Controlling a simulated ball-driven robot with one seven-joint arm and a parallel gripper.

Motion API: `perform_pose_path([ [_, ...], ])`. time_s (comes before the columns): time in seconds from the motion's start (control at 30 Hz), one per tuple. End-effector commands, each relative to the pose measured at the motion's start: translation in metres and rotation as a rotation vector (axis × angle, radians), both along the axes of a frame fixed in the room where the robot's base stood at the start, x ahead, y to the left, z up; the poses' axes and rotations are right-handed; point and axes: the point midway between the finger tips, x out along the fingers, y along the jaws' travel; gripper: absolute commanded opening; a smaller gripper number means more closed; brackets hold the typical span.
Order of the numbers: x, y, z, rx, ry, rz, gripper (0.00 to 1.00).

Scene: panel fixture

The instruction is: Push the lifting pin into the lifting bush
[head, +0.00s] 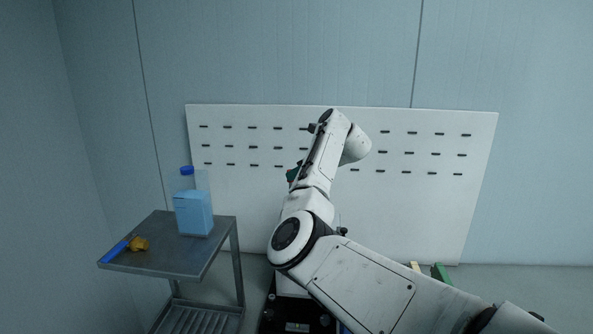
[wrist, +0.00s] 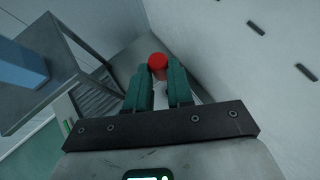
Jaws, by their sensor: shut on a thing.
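In the wrist view my gripper (wrist: 158,80) has its two dark green fingers closed around a piece with a round red end (wrist: 158,61). I take this piece for the lifting pin; most of it is hidden between the fingers. In the head view my gripper (head: 293,174) shows only as a small dark green part left of my arm, in front of the white panel (head: 420,215). The panel stands upright and has rows of short dark slots. I cannot make out the lifting bush in either view. The gap between pin and panel cannot be told.
A grey metal cart (head: 160,262) stands at the left. On it are a blue jug (head: 194,213), a blue-handled tool with a yellowish head (head: 122,249) and a blue cap on the jug. My arm hides the panel's middle. Green and wooden pieces (head: 440,273) lie low at the right.

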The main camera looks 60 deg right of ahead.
Motion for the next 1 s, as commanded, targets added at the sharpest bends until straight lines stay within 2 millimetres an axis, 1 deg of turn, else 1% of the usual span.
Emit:
perform_pose_path([
  [0.1, 0.000, 0.000, -0.012, 0.001, 0.001, -0.001, 0.00],
  [0.53, 0.000, 0.000, -0.050, 0.000, 0.001, 0.000, 0.00],
  [0.7, 0.000, 0.000, -0.057, 0.001, 0.000, 0.000, 0.00],
  [1.0, 0.000, 0.000, -0.058, 0.001, 0.000, -0.001, 0.00],
])
